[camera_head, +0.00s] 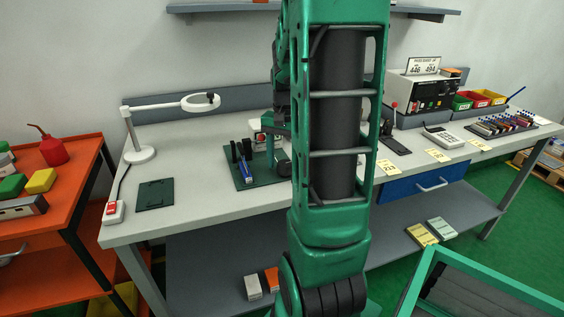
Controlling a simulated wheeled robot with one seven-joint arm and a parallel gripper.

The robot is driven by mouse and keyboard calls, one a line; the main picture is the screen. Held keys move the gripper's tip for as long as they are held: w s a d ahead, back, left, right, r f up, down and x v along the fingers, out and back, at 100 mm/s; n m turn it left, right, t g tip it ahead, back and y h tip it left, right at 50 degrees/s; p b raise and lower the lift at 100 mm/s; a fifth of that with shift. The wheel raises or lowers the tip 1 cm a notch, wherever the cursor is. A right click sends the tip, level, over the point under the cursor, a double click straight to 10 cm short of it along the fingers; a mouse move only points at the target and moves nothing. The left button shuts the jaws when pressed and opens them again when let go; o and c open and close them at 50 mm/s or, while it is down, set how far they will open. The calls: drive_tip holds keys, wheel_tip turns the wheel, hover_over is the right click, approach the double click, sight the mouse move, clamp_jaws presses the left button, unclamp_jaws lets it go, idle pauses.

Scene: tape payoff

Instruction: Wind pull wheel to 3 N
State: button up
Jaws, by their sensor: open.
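A dark green base plate (246,181) lies on the grey bench, left of my arm. Black upright posts (240,150) and a blue part (247,171) stand on it. A small white device with a red spot (254,137) is behind them. A dark round part (283,164) sits at the plate's right side, partly covered by my arm; I cannot tell whether it is the pull wheel. My gripper (271,146) appears as a small green piece over the plate's right side, open, mostly hidden by my arm. No force reading is legible, and contact cannot be told.
A magnifier lamp (140,153), a dark green pad (155,195) and a red switch box (114,212) are to the left. A black-and-white instrument (424,91), colored bins (480,98) and a white meter (443,137) are to the right. An orange cart (50,232) stands at far left.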

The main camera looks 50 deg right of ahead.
sight(284, 163)
drive_tip(key=c, duration=1)
drive_tip(key=shift+c, duration=0.2)
drive_tip(key=shift+n, duration=0.4)
drive_tip(key=o, duration=1)
drive_tip(key=shift+o, duration=0.2)
drive_tip(key=shift+r, duration=0.1)
wheel_tip(284, 163, up, 11)
drive_tip(key=shift+f, duration=0.2)
